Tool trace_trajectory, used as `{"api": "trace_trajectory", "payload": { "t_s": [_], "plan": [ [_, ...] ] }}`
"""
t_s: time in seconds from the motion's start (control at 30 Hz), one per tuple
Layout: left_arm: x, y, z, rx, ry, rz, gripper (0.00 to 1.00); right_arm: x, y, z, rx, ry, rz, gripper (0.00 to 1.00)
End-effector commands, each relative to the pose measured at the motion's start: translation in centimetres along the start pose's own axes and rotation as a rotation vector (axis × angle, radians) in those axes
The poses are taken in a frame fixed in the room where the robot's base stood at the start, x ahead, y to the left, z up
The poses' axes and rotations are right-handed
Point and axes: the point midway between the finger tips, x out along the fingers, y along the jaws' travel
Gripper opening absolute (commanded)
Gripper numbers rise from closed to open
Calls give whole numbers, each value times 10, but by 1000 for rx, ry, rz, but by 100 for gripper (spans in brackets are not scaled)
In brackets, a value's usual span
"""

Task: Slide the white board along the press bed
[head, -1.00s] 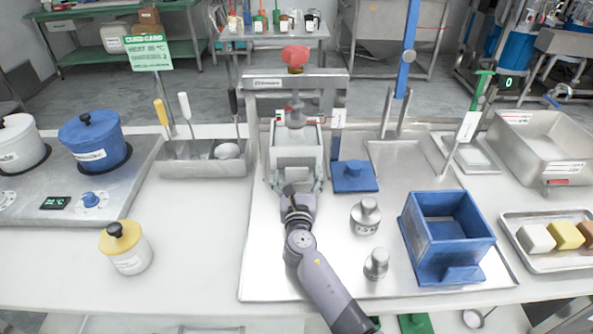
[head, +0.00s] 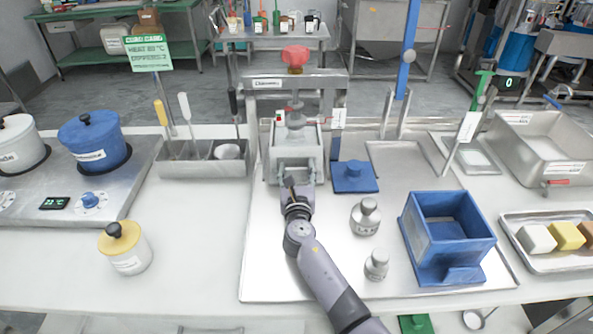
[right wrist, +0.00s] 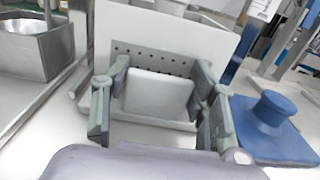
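The steel press (head: 292,84), with a red knob on top, stands at the middle back of the table. A pale box with a perforated wall sits under its screw (head: 296,138). My right gripper (head: 296,172) is at the front of this box, fingers spread wide. In the right wrist view my right gripper (right wrist: 160,100) has one finger on each side of a small white board (right wrist: 158,92). This board stands in front of the perforated wall (right wrist: 160,58). I cannot tell whether the fingers touch it. My left gripper is not in view.
A blue press plate with knob (head: 354,177) lies right of the press. Two steel weights (head: 365,217) and a blue box (head: 447,240) stand on the steel tray (head: 270,270). A utensil bin (head: 202,160) is left. A yellow-lidded pot (head: 125,248) stands front left.

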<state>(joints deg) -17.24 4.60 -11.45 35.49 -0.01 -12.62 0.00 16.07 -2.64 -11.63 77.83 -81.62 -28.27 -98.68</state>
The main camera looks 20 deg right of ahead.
Motion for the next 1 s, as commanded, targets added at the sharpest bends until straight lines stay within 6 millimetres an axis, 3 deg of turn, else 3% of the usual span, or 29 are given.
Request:
{"api": "trace_trajectory", "payload": {
  "t_s": [0.73, 1.0],
  "plan": [
    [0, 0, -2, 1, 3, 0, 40, 0, 0, 0, 0, 0, 0, 1],
    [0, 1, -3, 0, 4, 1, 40, 1, -2, 0, 0, 0, 1, 0]
  ]
}}
